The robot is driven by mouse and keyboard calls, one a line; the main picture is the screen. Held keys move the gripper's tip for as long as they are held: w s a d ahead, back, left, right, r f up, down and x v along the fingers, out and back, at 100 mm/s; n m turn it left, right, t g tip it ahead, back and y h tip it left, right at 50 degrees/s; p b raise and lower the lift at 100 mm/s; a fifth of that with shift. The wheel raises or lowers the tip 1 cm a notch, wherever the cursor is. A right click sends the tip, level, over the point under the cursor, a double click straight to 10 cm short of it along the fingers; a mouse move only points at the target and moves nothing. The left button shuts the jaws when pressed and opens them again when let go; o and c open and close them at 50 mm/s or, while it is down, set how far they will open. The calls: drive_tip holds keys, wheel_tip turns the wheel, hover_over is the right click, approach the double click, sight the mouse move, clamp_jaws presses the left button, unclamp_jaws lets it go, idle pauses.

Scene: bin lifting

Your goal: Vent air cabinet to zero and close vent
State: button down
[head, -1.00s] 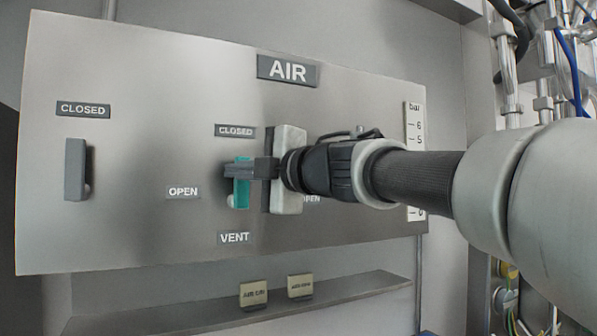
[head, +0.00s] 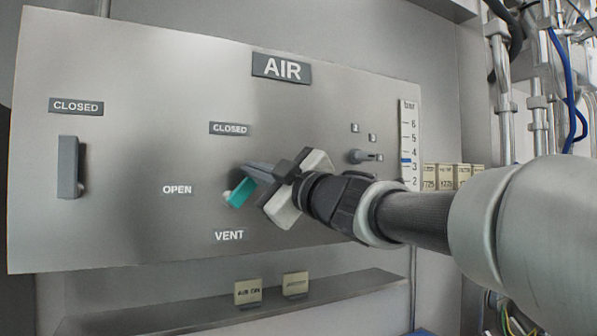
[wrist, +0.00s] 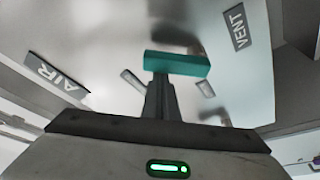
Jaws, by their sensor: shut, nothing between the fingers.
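The teal vent handle (head: 238,193) is on the grey AIR panel, between the CLOSED, OPEN and VENT labels. It is tilted, with its lower end toward the lower left. My gripper (head: 250,172) is rolled at a slant, its fingers shut and empty, right at the handle. In the wrist view the teal handle (wrist: 177,63) lies crosswise at the tips of the shut fingers (wrist: 160,82); I cannot tell if they touch. The bar gauge (head: 408,130) at the panel's right has a blue marker a little above 3. My gripper hides part of the handle.
A grey handle (head: 69,167) under another CLOSED label is upright at the left. A small grey knob (head: 360,156) sits right of my gripper. A ledge (head: 330,291) with two small tags runs below the panel. Pipes and cables (head: 540,100) stand at the right.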

drive_tip(key=d+f+m+t+h+b, duration=0.1)
drive_tip(key=m, duration=0.2)
drive_tip(key=w+f+m+t+h+b, duration=0.1)
drive_tip(key=m+b, duration=0.1)
drive_tip(key=m, duration=0.2)
drive_tip(key=d+f+m+t+h+b, duration=0.1)
drive_tip(key=m, duration=0.3)
drive_tip(key=shift+w+d+f+t, duration=0.3)
drive_tip(key=shift+d+f+t, duration=0.05)
drive_tip(key=shift+t, duration=0.05)
drive_tip(key=shift+f+b, duration=0.2)
drive_tip(key=shift+b, duration=0.1)
